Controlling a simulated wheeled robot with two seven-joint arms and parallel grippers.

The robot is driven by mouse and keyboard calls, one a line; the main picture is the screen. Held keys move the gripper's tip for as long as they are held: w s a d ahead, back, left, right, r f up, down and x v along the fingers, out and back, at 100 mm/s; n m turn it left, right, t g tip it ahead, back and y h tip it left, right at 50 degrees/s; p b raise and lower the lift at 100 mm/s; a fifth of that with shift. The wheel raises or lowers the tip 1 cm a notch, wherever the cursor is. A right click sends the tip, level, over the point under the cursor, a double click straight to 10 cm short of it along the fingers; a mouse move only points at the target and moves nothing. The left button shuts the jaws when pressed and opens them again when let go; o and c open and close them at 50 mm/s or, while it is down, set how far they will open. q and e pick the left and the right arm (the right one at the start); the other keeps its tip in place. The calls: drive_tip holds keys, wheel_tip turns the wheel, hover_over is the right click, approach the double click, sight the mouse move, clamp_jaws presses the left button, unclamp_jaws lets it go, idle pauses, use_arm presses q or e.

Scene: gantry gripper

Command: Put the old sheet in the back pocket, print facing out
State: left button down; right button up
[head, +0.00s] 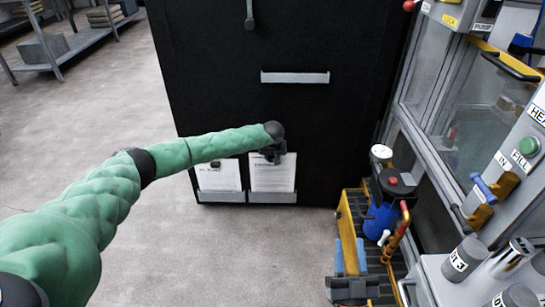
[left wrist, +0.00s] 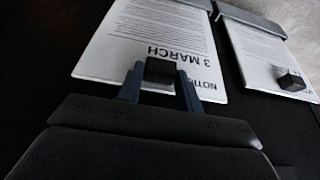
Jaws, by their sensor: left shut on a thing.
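Two white printed sheets stand side by side on the black panel (head: 345,130), print outward, lower edges in grey pockets. My left gripper (head: 273,152) is at the top of the right sheet (head: 272,178). In the left wrist view, my left gripper (left wrist: 160,75) is shut on the black block at that sheet's top edge; the sheet (left wrist: 150,35) reads "3 MARCH". The left sheet (head: 219,176) has its own black block (left wrist: 290,82); its date is unreadable. Grey pockets (head: 272,198) hide the lower edges. My right gripper (head: 351,245) is open and empty at lower right.
A grey ledge (head: 295,77) is higher on the panel. A yellow-edged cart (head: 349,222) with a blue container (head: 380,217) stands right of the panel. A glass-fronted machine (head: 475,110) fills the right side. The floor (head: 240,260) in front is clear.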

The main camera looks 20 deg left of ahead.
use_arm(q)
drive_tip(key=shift+f+b, duration=1.25)
drive_tip(key=shift+f, duration=0.7)
drive_tip(key=c, duration=0.9)
unclamp_jaws()
drive_tip(key=shift+o, duration=0.2)
drive_tip(key=p+v, duration=0.1)
drive_tip(key=v, duration=0.6)
drive_tip(key=shift+s+r, duration=0.2)
drive_tip(key=shift+r, duration=0.15)
